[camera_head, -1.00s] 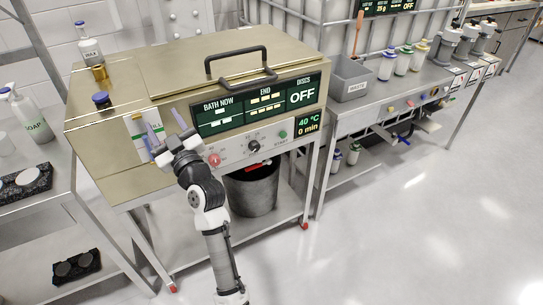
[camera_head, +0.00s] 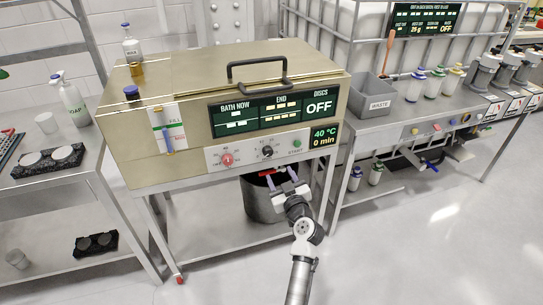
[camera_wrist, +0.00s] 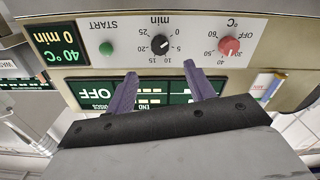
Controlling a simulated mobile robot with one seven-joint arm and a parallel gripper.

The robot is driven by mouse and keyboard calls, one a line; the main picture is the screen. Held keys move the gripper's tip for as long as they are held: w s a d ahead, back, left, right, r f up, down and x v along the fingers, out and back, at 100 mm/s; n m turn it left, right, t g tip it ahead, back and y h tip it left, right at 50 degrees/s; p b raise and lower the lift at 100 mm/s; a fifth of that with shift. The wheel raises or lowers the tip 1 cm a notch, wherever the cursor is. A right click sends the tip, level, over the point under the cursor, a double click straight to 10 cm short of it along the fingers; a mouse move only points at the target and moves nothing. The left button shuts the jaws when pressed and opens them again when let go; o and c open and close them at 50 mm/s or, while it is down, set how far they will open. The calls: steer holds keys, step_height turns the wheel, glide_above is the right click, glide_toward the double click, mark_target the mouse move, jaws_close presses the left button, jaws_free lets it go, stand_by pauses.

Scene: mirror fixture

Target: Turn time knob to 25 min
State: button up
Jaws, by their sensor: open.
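The time knob (camera_head: 267,152) is a small black dial on the white strip of the bath's front panel. In the wrist view the time knob (camera_wrist: 159,44) appears upside down, with a "min" scale marked from 5 to 25 around it. The display (camera_head: 323,135) reads 40 °C and 0 min. My gripper (camera_head: 281,176) is open and empty, just below and in front of the knob, apart from it. In the wrist view its two purple fingers (camera_wrist: 160,72) point toward the panel, one to each side of the knob's line.
The red temperature knob (camera_head: 227,160) is left of the time knob, and the green start button (camera_head: 297,143) is right of it. A dark bucket (camera_head: 262,205) stands under the bath. A card with a blue-tipped stick (camera_head: 168,137) hangs at the front left.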

mark_target(269, 154)
steer(key=p+x, duration=0.2)
steer(key=x, duration=0.9)
steer(key=shift+s, duration=0.1)
steer(key=c, duration=1)
